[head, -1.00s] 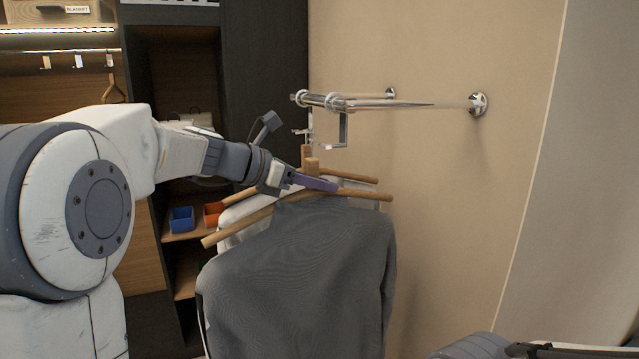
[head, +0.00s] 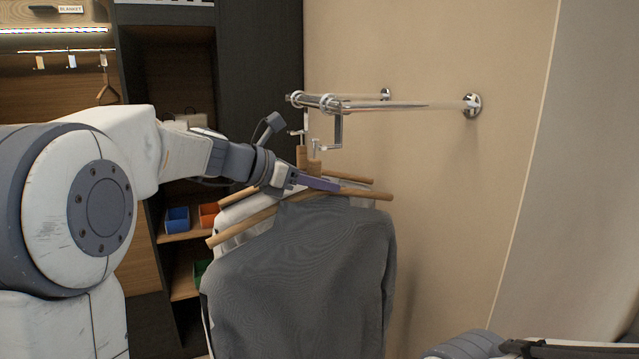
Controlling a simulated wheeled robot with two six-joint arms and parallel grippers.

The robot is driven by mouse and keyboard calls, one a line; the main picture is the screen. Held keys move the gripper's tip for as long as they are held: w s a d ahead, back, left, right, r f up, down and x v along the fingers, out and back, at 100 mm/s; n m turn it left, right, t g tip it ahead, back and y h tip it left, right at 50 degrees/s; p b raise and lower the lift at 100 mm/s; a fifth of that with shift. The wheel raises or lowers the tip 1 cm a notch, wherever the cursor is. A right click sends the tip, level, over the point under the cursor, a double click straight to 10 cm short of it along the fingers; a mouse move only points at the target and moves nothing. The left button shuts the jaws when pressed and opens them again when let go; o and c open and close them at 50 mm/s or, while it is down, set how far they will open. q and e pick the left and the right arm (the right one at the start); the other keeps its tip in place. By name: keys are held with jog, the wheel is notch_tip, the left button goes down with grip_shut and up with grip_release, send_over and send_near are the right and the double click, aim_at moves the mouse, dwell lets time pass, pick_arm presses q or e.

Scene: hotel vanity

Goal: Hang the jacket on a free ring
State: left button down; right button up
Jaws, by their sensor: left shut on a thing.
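The grey jacket (head: 300,270) hangs on a wooden hanger (head: 232,232). My left gripper (head: 318,183) is shut on this hanger near its middle, just above the jacket's collar. The hanger's wooden neck and small metal hook (head: 316,146) rise just behind the gripper, below the rail. The near ring (head: 330,104) sits around the rail with an angled metal holder (head: 339,130) below it; I see no hanger on it. The farther ring (head: 298,98) has a holder below it, above a second hanger with a white garment, mostly hidden behind the jacket.
The chrome rail (head: 400,105) comes out from the beige wall. Behind my left arm is a dark cabinet with a blue bin (head: 177,220) and an orange bin (head: 208,215). Part of my right arm shows at the bottom right. Space right of the jacket is clear up to the wall.

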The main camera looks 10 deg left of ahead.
aim_at(338, 204)
pick_arm(q)
jog(key=shift+w+d+r+p, duration=0.1)
jog(key=shift+w+d+p, duration=0.35)
jog(key=shift+d, duration=0.3)
jog(key=shift+w+d+p, duration=0.2)
jog(key=shift+w+d, duration=0.3)
jog(key=shift+d, duration=0.2)
dwell(1.5)
jog(key=shift+f, duration=0.55)
dwell(1.2)
